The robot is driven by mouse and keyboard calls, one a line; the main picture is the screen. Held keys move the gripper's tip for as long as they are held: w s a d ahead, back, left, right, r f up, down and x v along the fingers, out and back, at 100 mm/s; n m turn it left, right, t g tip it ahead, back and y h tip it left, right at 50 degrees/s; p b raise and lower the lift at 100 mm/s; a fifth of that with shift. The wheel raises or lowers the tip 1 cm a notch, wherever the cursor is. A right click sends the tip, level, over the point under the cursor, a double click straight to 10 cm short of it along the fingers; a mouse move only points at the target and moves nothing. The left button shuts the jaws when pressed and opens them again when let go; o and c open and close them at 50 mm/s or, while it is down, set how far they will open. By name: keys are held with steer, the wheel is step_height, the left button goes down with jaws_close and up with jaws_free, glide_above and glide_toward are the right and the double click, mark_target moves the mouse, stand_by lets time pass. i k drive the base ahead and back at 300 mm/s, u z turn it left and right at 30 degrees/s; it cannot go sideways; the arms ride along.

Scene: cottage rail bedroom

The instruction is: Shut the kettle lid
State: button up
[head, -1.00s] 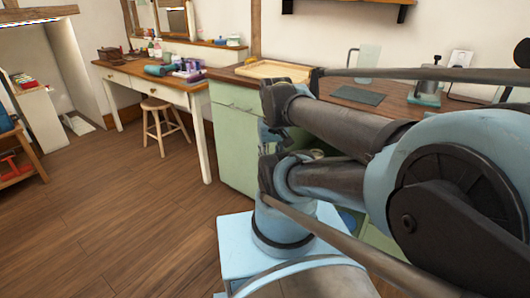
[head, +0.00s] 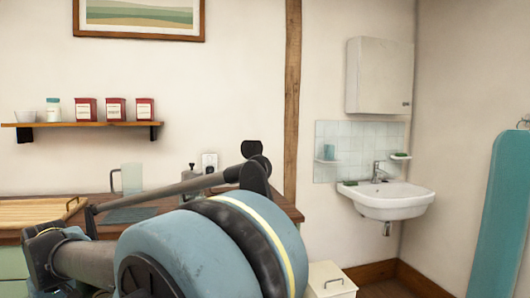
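I cannot make out a kettle or its lid for certain in the head view. A pale, see-through jug with a side handle (head: 131,178) stands on the brown counter, with no lid that I can make out. A small grey-green device (head: 190,171) stands to its right, partly hidden by my arm. My arm's blue and dark links fill the lower left and middle. My gripper is not in view.
A wooden tray (head: 40,212) and dark mat (head: 131,215) lie on the counter (head: 85,203). A wall shelf (head: 75,125) holds red boxes. A sink (head: 388,200) hangs at right, near a white bin (head: 331,283) and teal board (head: 500,220).

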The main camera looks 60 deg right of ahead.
mark_target(250, 148)
steer(key=z, duration=2.05)
steer(key=k, duration=1.25)
steer(key=z, duration=0.25)
steer(key=i, duration=0.75)
steer(key=u, duration=0.3)
